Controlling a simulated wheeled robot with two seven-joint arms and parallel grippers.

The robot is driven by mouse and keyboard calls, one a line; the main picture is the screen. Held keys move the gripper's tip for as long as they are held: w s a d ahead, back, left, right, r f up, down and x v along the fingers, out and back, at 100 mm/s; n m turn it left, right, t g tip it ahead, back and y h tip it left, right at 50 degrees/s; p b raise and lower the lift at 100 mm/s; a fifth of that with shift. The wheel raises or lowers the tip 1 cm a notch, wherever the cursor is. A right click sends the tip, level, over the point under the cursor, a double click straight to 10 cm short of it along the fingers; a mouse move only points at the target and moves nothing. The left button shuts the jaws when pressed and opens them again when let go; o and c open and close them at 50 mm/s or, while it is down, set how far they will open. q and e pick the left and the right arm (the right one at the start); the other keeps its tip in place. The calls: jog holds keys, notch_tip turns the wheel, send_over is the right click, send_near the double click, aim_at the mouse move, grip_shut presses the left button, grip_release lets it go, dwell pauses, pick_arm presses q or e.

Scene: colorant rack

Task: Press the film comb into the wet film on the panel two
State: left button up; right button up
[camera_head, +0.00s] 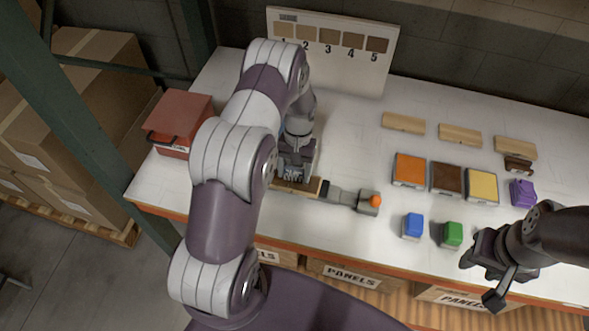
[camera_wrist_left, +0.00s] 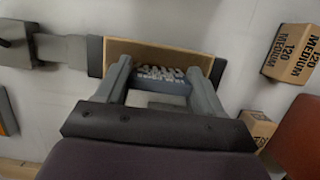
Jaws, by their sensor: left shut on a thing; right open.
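My left gripper (camera_head: 297,172) is over a wooden panel (camera_head: 312,187) near the table's front edge; the arm and gripper hide much of that panel. In the left wrist view the fingers (camera_wrist_left: 165,92) are shut on a dark blue-grey film comb (camera_wrist_left: 172,88) with pale markings. It overlaps the tan panel (camera_wrist_left: 150,52) there. I cannot tell whether the comb touches the panel, and no wet film can be made out. A grey holder (camera_head: 350,197) with an orange knob adjoins the panel's right end. My right gripper (camera_head: 482,280) is open and empty at the front right.
Three wooden pieces (camera_head: 459,134) lie at the back right. Orange (camera_head: 409,169), brown and yellow square blocks stand before them, with blue (camera_head: 412,226) and green (camera_head: 452,234) blocks nearer. A numbered board (camera_head: 330,60) stands behind. Sanding blocks (camera_wrist_left: 292,53) and a red box (camera_head: 180,122) are left.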

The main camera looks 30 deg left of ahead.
aim_at(295, 169)
pick_arm(q)
jog(key=shift+s, duration=0.1)
notch_tip(295, 169, up, 7)
jog(key=p, duration=0.5)
